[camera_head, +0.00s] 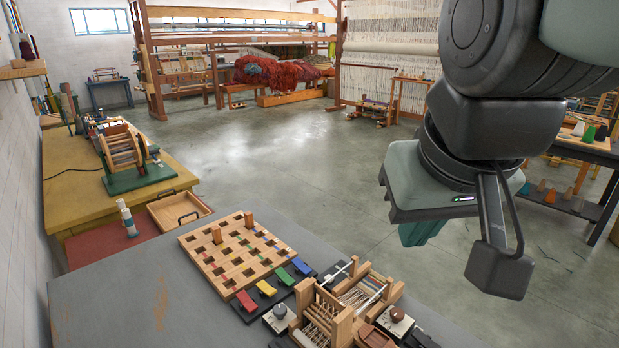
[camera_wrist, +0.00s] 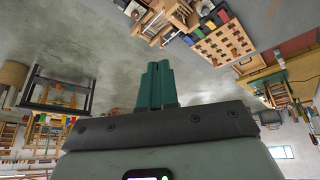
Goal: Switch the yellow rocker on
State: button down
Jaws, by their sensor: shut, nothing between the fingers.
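The yellow rocker (camera_head: 266,288) is a small block on a dark strip along the front right side of the wooden pegboard. It stands in a row between the red rocker (camera_head: 246,301) and the green rocker (camera_head: 285,276), with the blue rocker (camera_head: 302,266) at the far end. Which way it is tipped I cannot tell. My gripper (camera_head: 422,232) has teal fingers and hangs well to the right of the rockers, apart from them. In the wrist view my gripper (camera_wrist: 156,85) is shut and empty, and the rocker row is small near the top edge.
The wooden pegboard (camera_head: 212,267) with square holes lies behind the rockers on the grey table (camera_head: 110,300). A small wooden loom (camera_head: 318,318) stands close on the right of the row. A wooden tray (camera_head: 178,210) sits beyond the pegboard. The table's left part is bare.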

jog(key=w+a+f+n+g, duration=0.1)
jog(key=w+a+f+n, duration=0.3)
jog(key=w, duration=0.6)
jog(key=w+a+f+g, duration=0.1)
jog(key=w+a+f, duration=0.1)
jog(key=w+a, duration=0.5)
jog(key=w+a+f+n, duration=0.1)
jog(key=w+a+f, duration=0.2)
jog(key=f, duration=0.4)
jog(key=w+a+f+n+g, duration=0.1)
jog(key=w+a+f, duration=0.3)
jog(key=f, duration=0.3)
jog(key=w+a+f+n+g+y, duration=0.1)
jog(key=w+a+f, duration=0.3)
jog(key=w+f, duration=0.1)
jog(key=shift+w+f+n, duration=0.4)
jog(key=shift+f, duration=0.5)
